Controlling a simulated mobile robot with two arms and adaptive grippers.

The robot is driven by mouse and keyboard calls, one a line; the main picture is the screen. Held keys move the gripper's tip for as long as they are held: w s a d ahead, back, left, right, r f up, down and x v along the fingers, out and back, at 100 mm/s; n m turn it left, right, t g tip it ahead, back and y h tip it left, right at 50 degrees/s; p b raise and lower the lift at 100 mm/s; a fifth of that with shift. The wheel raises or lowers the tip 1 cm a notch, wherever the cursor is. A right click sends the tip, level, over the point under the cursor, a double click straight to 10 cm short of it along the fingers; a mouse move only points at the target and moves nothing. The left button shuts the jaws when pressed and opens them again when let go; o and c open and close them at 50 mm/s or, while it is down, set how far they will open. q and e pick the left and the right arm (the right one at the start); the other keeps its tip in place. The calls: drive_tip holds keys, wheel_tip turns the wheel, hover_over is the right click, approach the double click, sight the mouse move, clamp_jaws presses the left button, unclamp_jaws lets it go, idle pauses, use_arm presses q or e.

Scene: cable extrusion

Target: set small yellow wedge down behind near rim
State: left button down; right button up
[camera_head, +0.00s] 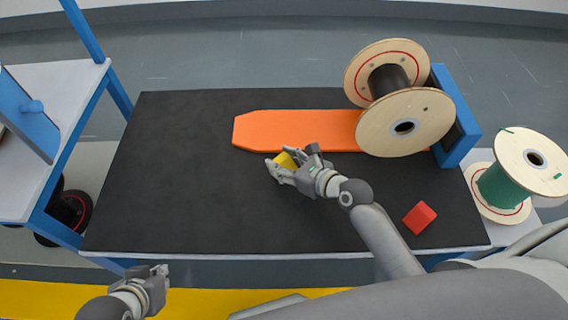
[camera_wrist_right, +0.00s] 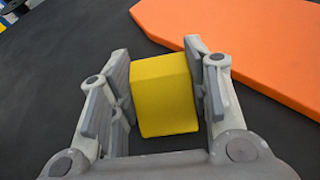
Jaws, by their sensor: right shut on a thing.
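The small yellow wedge (camera_head: 285,160) is between the fingers of my right gripper (camera_head: 275,169), just off the near edge of the orange board (camera_head: 270,128). In the right wrist view the yellow wedge (camera_wrist_right: 163,95) looks like a block with a slanted top, and the fingers are shut on its two sides. I cannot tell whether its underside touches the black table top (camera_head: 180,190). My left gripper (camera_head: 163,276) is apart from everything, in front of the table's near edge; its finger opening is too small to read.
A red block (camera_head: 420,217) lies at the right front of the table. A wooden cable spool (camera_head: 405,122) in a blue stand (camera_head: 461,125) overhangs the board's right end. A green-cored spool (camera_head: 500,185) stands to the right. The table's left and front are clear.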

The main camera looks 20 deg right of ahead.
drive_tip(key=shift+f, duration=0.1)
drive_tip(key=o, duration=1)
drive_tip(key=shift+o, duration=0.2)
